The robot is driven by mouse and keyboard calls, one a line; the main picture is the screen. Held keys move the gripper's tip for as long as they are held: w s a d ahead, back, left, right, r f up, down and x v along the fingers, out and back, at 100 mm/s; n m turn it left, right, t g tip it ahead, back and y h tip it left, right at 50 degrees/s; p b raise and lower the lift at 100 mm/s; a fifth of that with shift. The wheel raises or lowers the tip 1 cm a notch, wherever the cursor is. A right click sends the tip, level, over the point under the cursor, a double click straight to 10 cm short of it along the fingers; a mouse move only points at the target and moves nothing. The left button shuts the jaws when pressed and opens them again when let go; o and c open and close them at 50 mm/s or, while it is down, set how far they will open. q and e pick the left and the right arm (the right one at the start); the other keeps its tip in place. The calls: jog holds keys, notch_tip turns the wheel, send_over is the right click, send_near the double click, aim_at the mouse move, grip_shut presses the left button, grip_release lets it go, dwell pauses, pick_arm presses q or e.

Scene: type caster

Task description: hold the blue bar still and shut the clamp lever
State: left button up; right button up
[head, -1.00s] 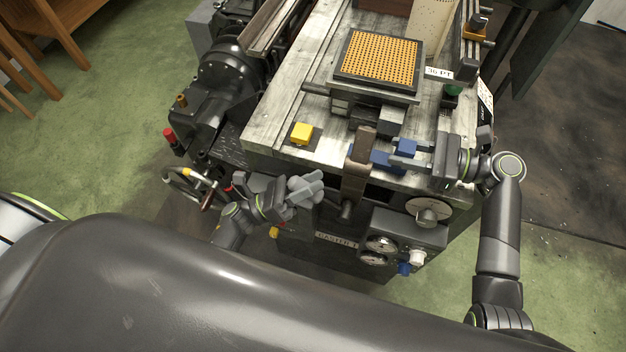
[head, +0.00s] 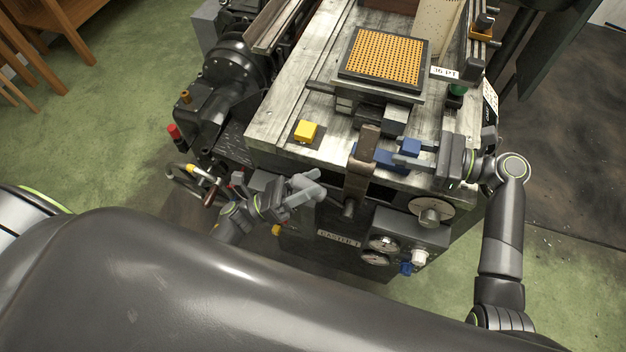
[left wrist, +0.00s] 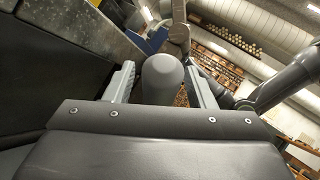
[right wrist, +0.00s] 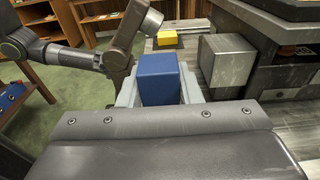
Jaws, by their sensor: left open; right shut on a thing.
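The blue bar (head: 387,158) lies across the front of the machine bed, with a raised blue block at its right end. My right gripper (head: 408,155) is shut on this blue block (right wrist: 158,78), which sits between its fingers in the right wrist view. The clamp lever (head: 357,180) is a brown-grey arm standing over the bar, with a rounded grip (head: 348,209) at its lower end. My left gripper (head: 318,187) is open, left of the lever. In the left wrist view the dark rounded grip (left wrist: 162,78) appears between its fingers; contact cannot be told.
A yellow block (head: 306,131) sits on the bed left of the lever. A tray of orange matrices (head: 383,57) stands behind. Dials and knobs (head: 384,244) are on the front face below, and a handwheel (head: 193,184) is at the left.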

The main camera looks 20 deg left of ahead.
pick_arm(q)
jog(key=v, duration=1)
jog(key=shift+s+a+f, duration=0.2)
jog(key=shift+s+a, duration=0.05)
jog(key=shift+a, duration=0.05)
